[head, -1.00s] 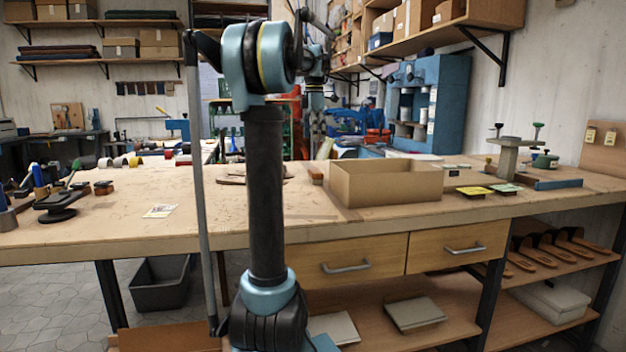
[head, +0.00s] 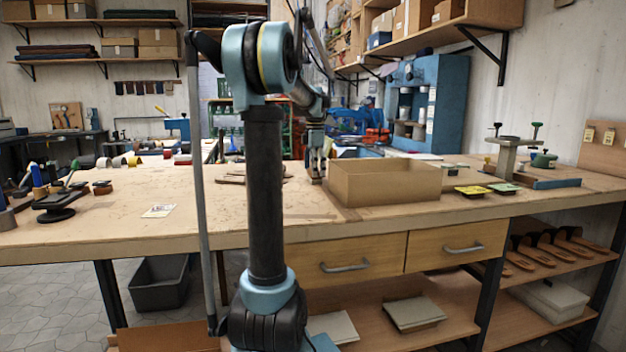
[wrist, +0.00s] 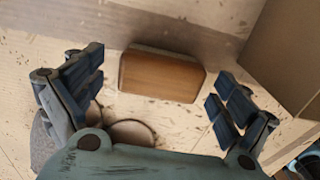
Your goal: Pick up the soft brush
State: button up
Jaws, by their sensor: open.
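The soft brush (wrist: 162,76) shows in the wrist view as a brown wooden block with a pale edge along its far side, lying on the workbench. My gripper (wrist: 153,88) is open, with one finger pair to the left of the brush and one to the right. The brush is between and slightly beyond the fingertips, with visible gaps on both sides. In the head view my gripper (head: 316,172) is low over the bench, just left of the cardboard box, and it hides most or all of the brush.
An open cardboard box (head: 385,187) stands close to the right of my gripper; its wall (wrist: 285,55) shows in the wrist view. Flat brown pieces (head: 240,178) lie to the left. Yellow and green pads (head: 474,190) lie right of the box. The bench (head: 120,220) front is mostly clear.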

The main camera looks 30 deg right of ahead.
jog(key=shift+f, duration=0.7)
jog(key=shift+c, duration=0.2)
jog(key=c, duration=1.1)
jog(key=shift+r, duration=0.1)
jog(key=shift+c, duration=0.2)
